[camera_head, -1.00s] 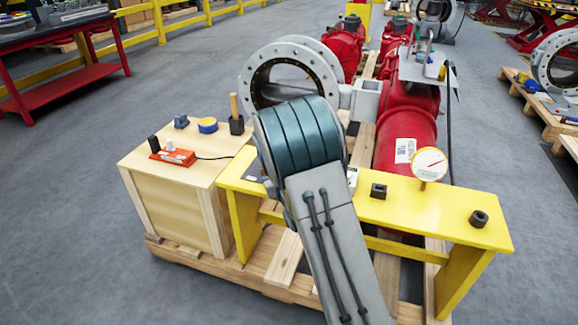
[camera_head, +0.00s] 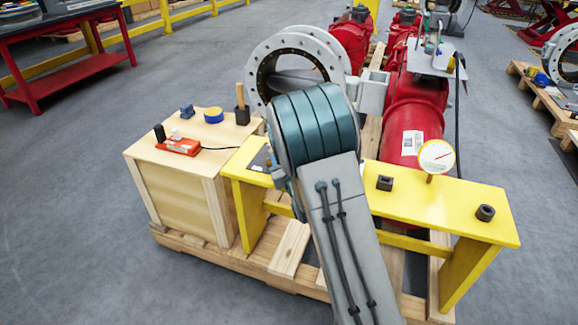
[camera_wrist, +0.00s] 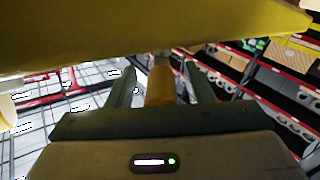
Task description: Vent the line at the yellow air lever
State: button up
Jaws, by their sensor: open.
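My gripper (camera_wrist: 159,70) shows in the wrist view with its two fingers apart. A yellow-orange bar (camera_wrist: 160,86), which looks like the air lever, stands between the fingers. I see a gap on both sides of the bar, and contact is not clear. A broad yellow surface (camera_wrist: 150,28) crosses the top of the wrist view, close to the fingertips. In the head view my own arm hides the gripper and the lever behind it, over the yellow bench (camera_head: 462,222).
A wooden crate (camera_head: 180,190) with an orange device (camera_head: 180,146) stands left. The red actuator (camera_head: 412,125) lies behind the bench. Grey floor is open at far left.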

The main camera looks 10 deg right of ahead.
jog(key=s+d+b, duration=0.2)
jog(key=s+b, duration=1)
jog(key=s, duration=0.1)
jog(key=shift+d, duration=0.2)
